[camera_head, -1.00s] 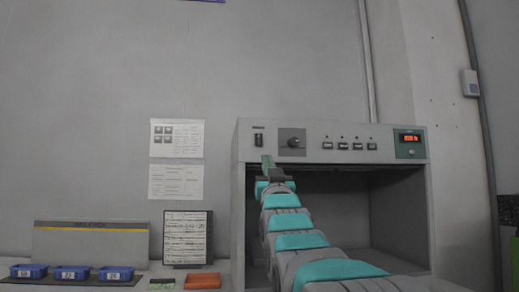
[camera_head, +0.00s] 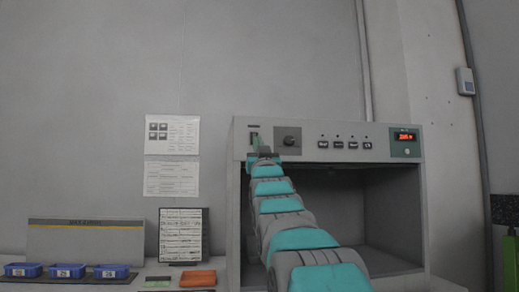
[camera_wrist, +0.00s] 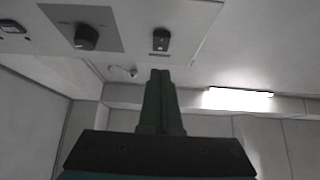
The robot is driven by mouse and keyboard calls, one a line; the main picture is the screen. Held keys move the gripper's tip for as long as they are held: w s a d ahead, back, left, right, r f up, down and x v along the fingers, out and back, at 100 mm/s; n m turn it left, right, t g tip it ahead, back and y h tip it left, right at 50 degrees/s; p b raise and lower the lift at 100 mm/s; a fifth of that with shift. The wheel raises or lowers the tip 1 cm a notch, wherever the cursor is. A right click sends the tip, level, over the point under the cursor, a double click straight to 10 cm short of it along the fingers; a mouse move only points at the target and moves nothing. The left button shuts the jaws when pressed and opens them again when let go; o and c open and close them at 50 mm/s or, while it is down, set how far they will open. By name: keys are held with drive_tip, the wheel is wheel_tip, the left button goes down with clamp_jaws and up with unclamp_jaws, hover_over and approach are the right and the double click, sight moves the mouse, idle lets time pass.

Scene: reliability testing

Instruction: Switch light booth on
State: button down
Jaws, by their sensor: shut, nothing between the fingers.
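The light booth (camera_head: 236,200) is a grey box with an open dark front and a control panel along its top. Its power switch (camera_head: 253,131) is a dark rocker at the panel's left end, partly hidden behind my gripper (camera_head: 258,141). The switch also shows in the wrist view (camera_wrist: 161,40), just beyond the fingertips of my gripper (camera_wrist: 160,74). The green fingers are together and hold nothing. I cannot tell whether they touch the switch, nor which way its rocker is tipped. A red display (camera_head: 404,137) glows at the panel's right. The booth interior looks dark.
A round knob (camera_head: 290,141) sits right of the switch, with several small buttons (camera_head: 338,144) further right. Blue bins (camera_head: 66,271), an orange tray (camera_head: 198,279) and a document stand (camera_head: 183,236) are on the table at left. Papers hang on the wall (camera_head: 171,135).

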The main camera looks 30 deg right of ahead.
drive_tip(key=w, duration=0.2)
drive_tip(key=w+d, duration=0.1)
drive_tip(key=w, duration=0.1)
drive_tip(key=shift+d+f+p, duration=0.1)
drive_tip(key=shift+f+p, duration=0.15)
drive_tip(key=shift+p, duration=0.05)
drive_tip(key=b+v, duration=0.4)
drive_tip(key=v, duration=0.8)
drive_tip(key=shift+f+t, duration=0.3)
drive_tip(key=shift+f, duration=0.3)
idle(0.7)
